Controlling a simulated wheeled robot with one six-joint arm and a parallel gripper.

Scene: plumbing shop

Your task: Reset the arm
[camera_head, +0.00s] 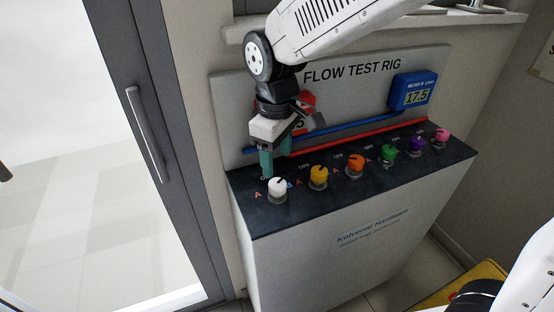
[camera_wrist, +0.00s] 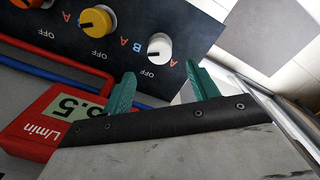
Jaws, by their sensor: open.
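My gripper (camera_head: 277,162) has green fingers and points down at the left end of the flow test rig's dark top panel. In the wrist view the two fingers of my gripper (camera_wrist: 163,88) stand apart with nothing held between them. The white knob (camera_head: 277,187) is just in front of the fingers in the head view. The white knob (camera_wrist: 159,46) also shows in the wrist view, beyond the fingertips and apart from them.
Yellow (camera_head: 318,176), orange (camera_head: 355,163), green (camera_head: 389,152), purple (camera_head: 416,144) and pink (camera_head: 441,136) knobs line the panel. A blue meter (camera_head: 410,92) reads 17.5. A red meter (camera_wrist: 62,110) is partly hidden behind my gripper. A glass door (camera_head: 150,135) stands at left.

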